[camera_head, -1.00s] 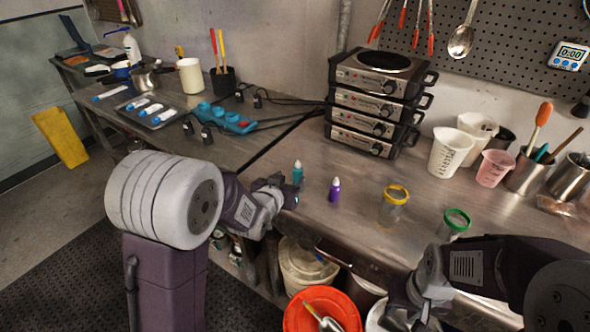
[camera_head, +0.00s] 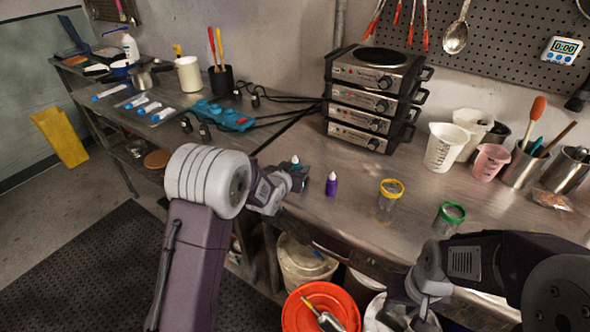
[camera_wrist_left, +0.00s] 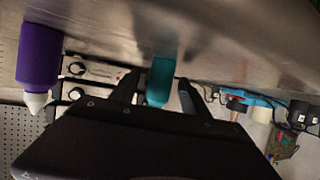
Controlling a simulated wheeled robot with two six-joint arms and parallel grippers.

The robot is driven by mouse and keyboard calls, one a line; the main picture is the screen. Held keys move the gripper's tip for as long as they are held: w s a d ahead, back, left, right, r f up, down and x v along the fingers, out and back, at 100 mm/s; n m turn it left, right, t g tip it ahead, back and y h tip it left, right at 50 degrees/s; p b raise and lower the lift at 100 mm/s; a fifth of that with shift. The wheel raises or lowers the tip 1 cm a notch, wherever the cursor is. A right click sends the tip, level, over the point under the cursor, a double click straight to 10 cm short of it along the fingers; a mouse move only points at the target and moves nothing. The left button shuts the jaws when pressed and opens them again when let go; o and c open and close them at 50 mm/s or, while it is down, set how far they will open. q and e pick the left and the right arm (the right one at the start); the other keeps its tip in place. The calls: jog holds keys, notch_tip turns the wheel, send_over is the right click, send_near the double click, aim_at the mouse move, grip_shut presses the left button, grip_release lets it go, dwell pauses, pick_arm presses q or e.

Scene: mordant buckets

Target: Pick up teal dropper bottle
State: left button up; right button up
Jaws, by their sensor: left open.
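The teal dropper bottle (camera_wrist_left: 160,80) stands on the steel bench. In the head view only its pale tip and top (camera_head: 295,161) show above my left gripper (camera_head: 298,177). In the left wrist view, my left gripper (camera_wrist_left: 159,93) is open, with one finger on each side of the bottle. I cannot tell whether either finger touches it. My right gripper (camera_head: 408,316) is low at the front of the bench, near the buckets; its fingers are not clear.
A purple dropper bottle (camera_head: 331,184) stands just right of my left gripper, also in the left wrist view (camera_wrist_left: 38,55). Yellow-rimmed (camera_head: 388,203) and green-rimmed (camera_head: 449,217) jars stand further right. Stacked hot plates (camera_head: 372,98) are behind. An orange-red bucket (camera_head: 322,297) is below the bench edge.

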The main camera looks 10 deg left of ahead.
pick_arm(q)
jog(key=shift+s+r, duration=0.1)
jog(key=shift+r, duration=0.05)
grip_shut()
